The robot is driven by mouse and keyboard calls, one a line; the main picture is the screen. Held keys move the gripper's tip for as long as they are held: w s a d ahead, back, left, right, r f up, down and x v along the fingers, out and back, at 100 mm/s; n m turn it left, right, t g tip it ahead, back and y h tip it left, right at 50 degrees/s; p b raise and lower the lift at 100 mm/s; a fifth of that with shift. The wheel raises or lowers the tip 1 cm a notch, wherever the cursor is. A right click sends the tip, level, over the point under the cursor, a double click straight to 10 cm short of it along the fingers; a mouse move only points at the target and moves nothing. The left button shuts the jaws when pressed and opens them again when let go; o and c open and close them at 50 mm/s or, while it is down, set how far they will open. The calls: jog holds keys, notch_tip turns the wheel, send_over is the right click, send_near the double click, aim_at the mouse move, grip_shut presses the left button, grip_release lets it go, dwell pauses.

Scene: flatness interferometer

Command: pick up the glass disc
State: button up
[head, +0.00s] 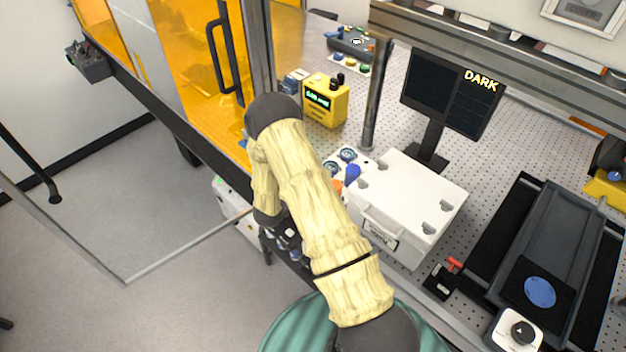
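A flat blue disc (540,292) lies on a dark square plate at the lower right; it may be the glass disc, but I cannot tell its material. Two small round glassy pieces, one of them a dark-rimmed round piece (348,155), sit on a white surface just behind my arm. My arm, in a pale yellow cover, rises from the bottom and bends back down. My gripper (288,241) hangs at the table's front edge, left of the white case. It is small, dark and partly hidden by my arm, so its fingers are unclear. It is far from the blue disc.
A white case (425,190) stands between my arm and the dark rail stage (560,235). A monitor (450,92) reading DARK and a yellow meter (325,100) stand behind. Perforated tabletop is bare around the monitor.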

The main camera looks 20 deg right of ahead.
jog(key=shift+w+d+f, duration=0.15)
jog(key=shift+w+d, duration=0.05)
jog(key=shift+d, duration=0.1)
jog(key=c, duration=1.1)
